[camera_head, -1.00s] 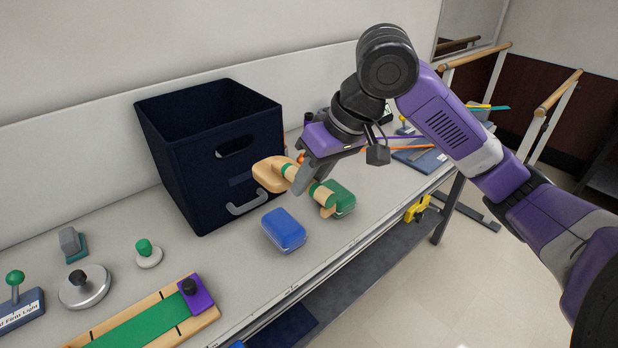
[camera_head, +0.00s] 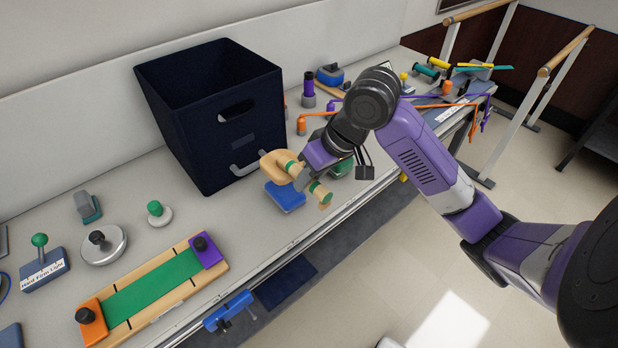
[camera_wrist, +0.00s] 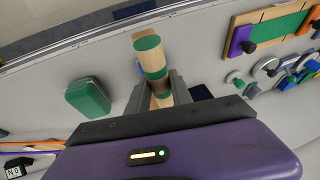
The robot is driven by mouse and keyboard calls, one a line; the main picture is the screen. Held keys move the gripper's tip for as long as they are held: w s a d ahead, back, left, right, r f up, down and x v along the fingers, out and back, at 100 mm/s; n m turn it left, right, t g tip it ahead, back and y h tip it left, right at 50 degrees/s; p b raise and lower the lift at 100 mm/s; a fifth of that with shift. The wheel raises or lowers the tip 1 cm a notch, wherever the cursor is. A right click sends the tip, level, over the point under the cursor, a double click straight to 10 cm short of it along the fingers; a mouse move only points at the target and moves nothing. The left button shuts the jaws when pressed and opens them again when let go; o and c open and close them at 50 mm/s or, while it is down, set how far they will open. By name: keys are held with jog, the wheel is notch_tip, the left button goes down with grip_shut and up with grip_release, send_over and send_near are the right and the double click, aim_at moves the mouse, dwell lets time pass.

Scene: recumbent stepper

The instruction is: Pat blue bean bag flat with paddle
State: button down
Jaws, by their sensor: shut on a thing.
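The blue bean bag (camera_head: 285,196) lies on the bench top in front of the dark blue bin. My gripper (camera_head: 303,177) is shut on the handle of the wooden paddle (camera_head: 322,192), which has green bands. The paddle's broad tan head (camera_head: 275,165) is over the far side of the blue bean bag in the head view. I cannot tell whether it touches the bag. In the wrist view the paddle handle (camera_wrist: 148,52) stands between my gripper's fingers (camera_wrist: 158,88) and hides nearly all of the blue bag. A green bean bag (camera_wrist: 88,97) lies beside it, mostly hidden by my gripper in the head view.
The dark blue bin (camera_head: 215,110) stands close behind the blue bag. A green sliding board (camera_head: 150,285) lies at the front left. Round knobs, including a grey disc (camera_head: 103,246), stand at the left. The bench's front edge is close to the bags.

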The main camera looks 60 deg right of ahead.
notch_tip(320, 180, up, 9)
jog(key=p, duration=0.7)
jog(key=shift+r, duration=0.2)
